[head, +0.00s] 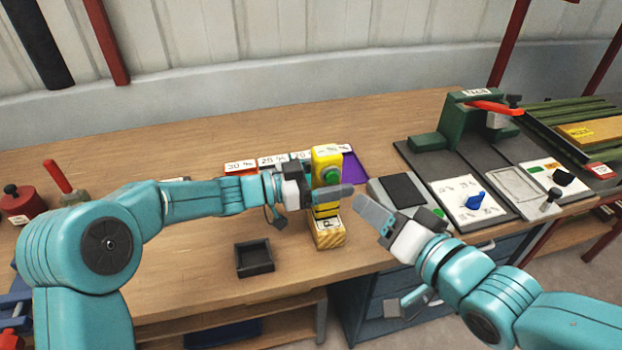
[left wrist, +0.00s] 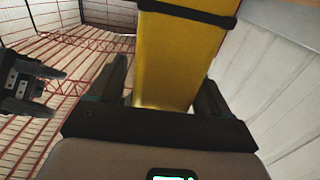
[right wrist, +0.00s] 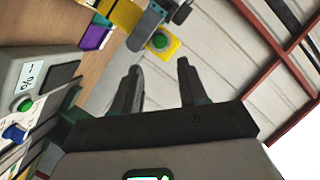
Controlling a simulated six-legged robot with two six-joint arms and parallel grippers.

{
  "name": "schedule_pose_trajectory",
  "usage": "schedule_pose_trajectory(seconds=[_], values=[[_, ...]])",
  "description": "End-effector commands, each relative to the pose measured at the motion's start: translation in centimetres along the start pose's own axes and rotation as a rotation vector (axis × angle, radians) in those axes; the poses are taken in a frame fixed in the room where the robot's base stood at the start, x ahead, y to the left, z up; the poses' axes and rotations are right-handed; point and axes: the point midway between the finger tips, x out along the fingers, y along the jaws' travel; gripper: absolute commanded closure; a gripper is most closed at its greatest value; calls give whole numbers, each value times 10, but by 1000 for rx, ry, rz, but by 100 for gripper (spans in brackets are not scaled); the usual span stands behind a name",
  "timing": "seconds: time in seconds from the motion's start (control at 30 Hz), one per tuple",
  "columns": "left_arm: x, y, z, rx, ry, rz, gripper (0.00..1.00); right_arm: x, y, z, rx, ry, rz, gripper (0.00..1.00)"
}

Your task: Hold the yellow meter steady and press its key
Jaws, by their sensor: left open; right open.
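The yellow meter (head: 327,157) stands upright on a wooden block (head: 328,238) near the middle of the bench. Its round green key (head: 331,175) faces the front. My left gripper (head: 316,208) is at the meter, open, with one finger crossing in front of the meter's lower part. In the left wrist view the yellow body (left wrist: 180,55) lies between the two open fingers; contact is unclear. My right gripper (head: 374,254) is open and empty, to the right of the meter and apart from it. In the right wrist view the green key (right wrist: 159,41) shows beyond its fingertips.
A small dark tray (head: 255,270) sits left of the block. Labelled coloured pads (head: 272,162) lie behind the meter. A grey box with a dark screen (head: 405,188) and a panel with a blue knob (head: 475,199) stand to the right.

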Motion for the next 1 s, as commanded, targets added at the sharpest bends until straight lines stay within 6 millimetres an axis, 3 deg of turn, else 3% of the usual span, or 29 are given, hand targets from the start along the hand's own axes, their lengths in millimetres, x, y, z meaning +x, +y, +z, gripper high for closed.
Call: schedule_pose_trajectory(seconds=[0.37, 0.5, 0.57, 0.63, 0.7, 0.73, 1.0], values=[[6, 0, 0, 0, 0, 0, 25, 0, 0, 0, 0, 0, 0, 57], [6, 0, 0, 0, 0, 0, 70, 0, 0, 0, 0, 0, 0, 57], [6, 0, 0, 1, 0, 0, 87, 0, 0, 0, 0, 0, 0, 57], [5, 0, 0, 1, 0, 0, 87, 0, 0, 0, 0, 0, 0, 74], [5, 0, 0, 0, 0, 0, 87, 0, 0, 0, 0, 0, 0, 96], [5, 0, 0, 0, 0, 0, 87, 0, 0, 0, 0, 0, 0, 100], [5, 0, 0, 0, -1, 0, 87, 0, 0, 0, 0, 0, 0, 100]])
